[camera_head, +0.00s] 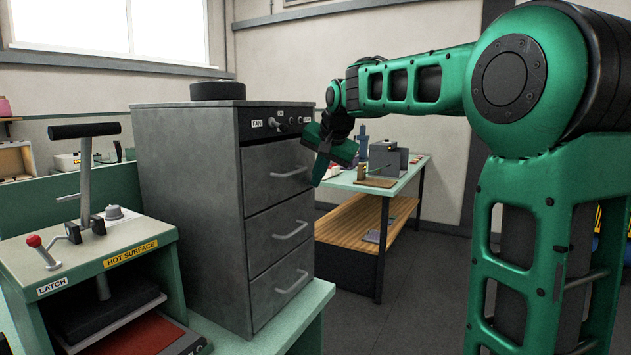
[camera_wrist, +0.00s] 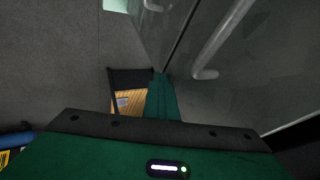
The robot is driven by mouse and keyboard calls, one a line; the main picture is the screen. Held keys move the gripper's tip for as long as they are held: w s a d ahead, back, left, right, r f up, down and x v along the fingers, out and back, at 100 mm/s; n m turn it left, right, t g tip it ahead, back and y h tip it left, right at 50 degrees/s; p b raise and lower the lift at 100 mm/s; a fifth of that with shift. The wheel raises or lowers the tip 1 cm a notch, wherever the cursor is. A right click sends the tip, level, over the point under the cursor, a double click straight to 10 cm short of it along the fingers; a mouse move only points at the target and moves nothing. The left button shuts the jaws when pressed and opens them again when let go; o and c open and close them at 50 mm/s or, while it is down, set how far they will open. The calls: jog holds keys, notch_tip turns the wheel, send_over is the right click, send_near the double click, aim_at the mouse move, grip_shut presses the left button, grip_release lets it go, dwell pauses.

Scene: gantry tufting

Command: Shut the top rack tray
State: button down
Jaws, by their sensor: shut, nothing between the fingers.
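The grey metal rack (camera_head: 190,190) stands on the green bench with three stacked trays. The top rack tray (camera_head: 262,185), just below the control panel, looks flush or almost flush with the trays beneath. Its bar handle (camera_head: 289,173) faces right, toward my arm. My gripper (camera_head: 319,172) is shut and empty, pointing down close to the front of the top tray at its far side. I cannot tell whether it touches the tray. In the wrist view the shut fingers (camera_wrist: 162,98) are beside a grey front with a bar handle (camera_wrist: 222,42); which tray this is is unclear.
A press (camera_head: 95,255) marked "HOT SURFACE" stands left of the rack. A black round object (camera_head: 217,90) sits on top of the rack. Behind my gripper is a table (camera_head: 405,180) with a wooden lower shelf. Open floor (camera_head: 400,300) lies right of the rack.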

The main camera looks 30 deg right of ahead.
jog(key=s+d+r, duration=0.2)
jog(key=s+r, duration=0.6)
jog(key=s, duration=0.1)
jog(key=s+f+n+g, duration=0.3)
jog(key=s+f+g, duration=0.4)
jog(key=s+f, duration=2.5)
jog(key=s, duration=0.3)
jog(key=shift+s+d+f+n+y, duration=0.2)
jog(key=shift+f+n+y, duration=0.1)
jog(key=shift+y, duration=0.1)
jog(key=shift+w+f+g, duration=0.2)
jog(key=shift+w+g, duration=0.1)
jog(key=shift+w, duration=0.35)
